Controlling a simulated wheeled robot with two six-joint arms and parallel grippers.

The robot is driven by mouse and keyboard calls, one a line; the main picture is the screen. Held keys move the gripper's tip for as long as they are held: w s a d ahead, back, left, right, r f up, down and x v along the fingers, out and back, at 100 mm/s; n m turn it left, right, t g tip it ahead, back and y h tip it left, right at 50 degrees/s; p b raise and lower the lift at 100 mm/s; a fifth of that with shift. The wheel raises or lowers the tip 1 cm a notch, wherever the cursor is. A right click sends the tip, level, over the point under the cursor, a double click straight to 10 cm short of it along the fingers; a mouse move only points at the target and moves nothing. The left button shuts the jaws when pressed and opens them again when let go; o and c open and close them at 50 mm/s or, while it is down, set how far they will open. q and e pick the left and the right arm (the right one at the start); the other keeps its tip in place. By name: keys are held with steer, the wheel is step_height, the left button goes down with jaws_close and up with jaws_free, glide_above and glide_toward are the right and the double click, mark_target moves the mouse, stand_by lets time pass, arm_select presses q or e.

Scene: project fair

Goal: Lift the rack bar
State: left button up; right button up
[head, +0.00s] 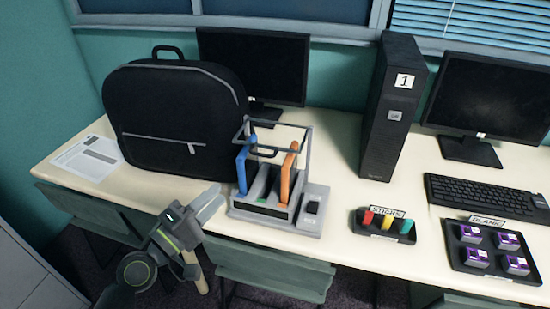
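The rack (278,219) is a grey stand near the front edge of the table, with a blue upright piece (242,168) and an orange upright piece (287,178) in it. The rack bar (280,150) is a thin dark frame across the top of the rack, around the upper ends of these pieces. My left gripper (214,199) is at the table's front edge, left of the rack and apart from it, lower than the bar. Its pale fingers hold nothing that I can see, and their gap is unclear. My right gripper is out of view.
A black backpack (175,110) stands close behind and left of the rack. A black computer tower (393,110), a keyboard (487,193), a tray of coloured pieces (383,224) and a tray of purple boxes (491,248) are to the right. The tabletop (340,180) is bare beside the rack.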

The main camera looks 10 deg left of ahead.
arm_select(q)
steer(key=p+x, duration=0.4)
steer(key=x, duration=1.3)
steer(key=shift+w+d, duration=0.15)
steer(key=shift+w, duration=0.05)
steer(key=shift+c, duration=0.2)
jaws_close()
steer(key=shift+r, duration=0.1)
